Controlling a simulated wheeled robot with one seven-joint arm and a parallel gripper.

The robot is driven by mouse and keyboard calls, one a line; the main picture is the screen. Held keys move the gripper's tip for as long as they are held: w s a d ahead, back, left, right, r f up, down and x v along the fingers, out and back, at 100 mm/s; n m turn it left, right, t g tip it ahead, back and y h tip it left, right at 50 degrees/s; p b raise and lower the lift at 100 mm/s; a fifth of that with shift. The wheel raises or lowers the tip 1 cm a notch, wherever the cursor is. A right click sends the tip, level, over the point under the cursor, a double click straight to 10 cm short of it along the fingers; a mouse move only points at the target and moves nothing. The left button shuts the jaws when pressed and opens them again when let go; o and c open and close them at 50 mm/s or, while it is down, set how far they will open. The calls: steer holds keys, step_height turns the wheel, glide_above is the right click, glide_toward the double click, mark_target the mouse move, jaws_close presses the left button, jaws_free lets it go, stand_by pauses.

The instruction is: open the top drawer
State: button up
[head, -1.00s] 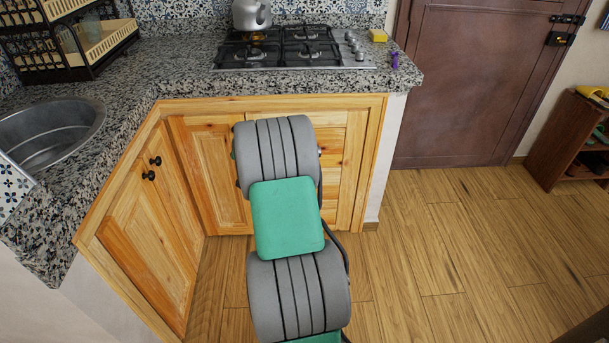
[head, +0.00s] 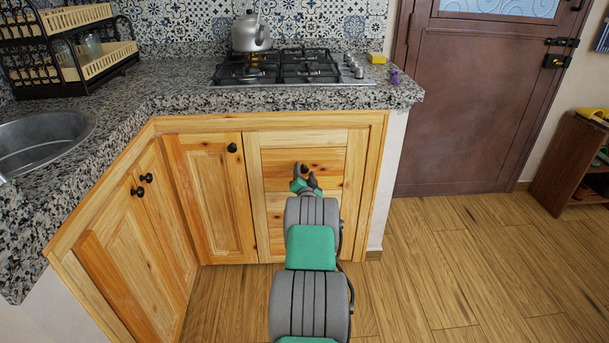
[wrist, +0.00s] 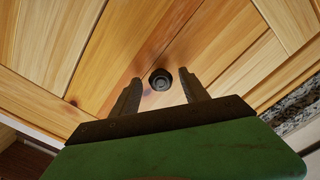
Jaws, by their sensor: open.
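The drawer front (head: 328,162) is in the wooden cabinet under the stove, to the right of a cabinet door, and looks closed. Its dark round knob (head: 304,169) shows just beyond my gripper (head: 305,184). In the wrist view the knob (wrist: 160,79) lies between and a little beyond the two fingers of my gripper (wrist: 163,88), with wood on all sides. The fingers are apart and I see no contact with the knob. My arm hides the lower part of the drawer column.
A cabinet door (head: 217,195) with its own knob is left of the drawers. The granite counter (head: 170,88) with the gas stove (head: 290,69) and kettle (head: 251,32) overhangs above. The wooden floor (head: 460,265) to the right is clear.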

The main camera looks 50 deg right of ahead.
jaws_close()
stand_by(0.4)
stand_by(0.9)
